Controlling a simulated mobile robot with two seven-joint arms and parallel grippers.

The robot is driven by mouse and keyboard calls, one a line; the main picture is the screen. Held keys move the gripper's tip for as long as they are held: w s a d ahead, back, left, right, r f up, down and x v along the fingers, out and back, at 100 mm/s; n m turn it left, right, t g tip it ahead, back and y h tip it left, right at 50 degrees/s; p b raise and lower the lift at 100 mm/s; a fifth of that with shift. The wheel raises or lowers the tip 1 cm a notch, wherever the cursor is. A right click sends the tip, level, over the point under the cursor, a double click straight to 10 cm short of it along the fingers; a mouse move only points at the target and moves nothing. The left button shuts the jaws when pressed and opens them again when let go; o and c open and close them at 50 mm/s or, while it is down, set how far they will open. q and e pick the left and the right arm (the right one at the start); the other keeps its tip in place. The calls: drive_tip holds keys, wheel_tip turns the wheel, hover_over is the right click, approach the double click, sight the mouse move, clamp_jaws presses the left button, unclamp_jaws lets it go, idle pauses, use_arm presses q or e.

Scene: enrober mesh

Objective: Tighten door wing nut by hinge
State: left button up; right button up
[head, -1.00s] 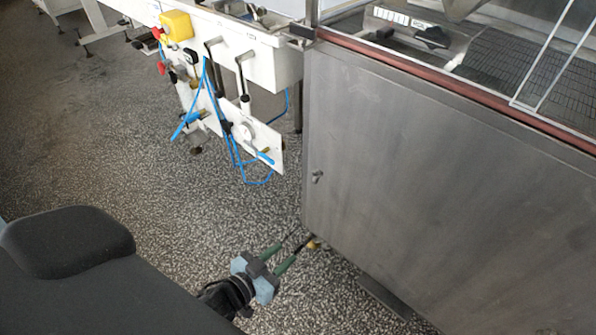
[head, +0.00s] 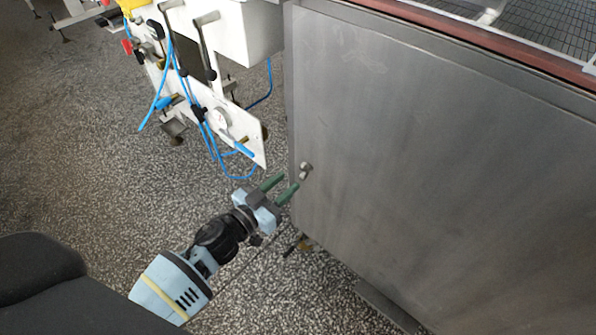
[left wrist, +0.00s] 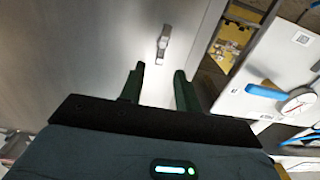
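The wing nut (head: 305,171) is a small metal piece on the left edge of the large steel door panel (head: 420,180). In the left wrist view the open fingers (left wrist: 159,76) point toward the panel. My right gripper is not in view.
A white machine frame (head: 240,130) with levers, a dial and blue hoses (head: 175,70) stands left of the panel. A red-brown rail (head: 480,45) runs along the panel's top. Speckled floor (head: 80,150) is open at the left.

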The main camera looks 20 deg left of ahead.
sight(301, 171)
use_arm(q)
drive_tip(key=b+x, duration=0.1)
drive_tip(key=x, duration=0.4)
drive_tip(key=shift+w+d, duration=0.15)
drive_tip(key=shift+w, duration=0.15)
clamp_jaws()
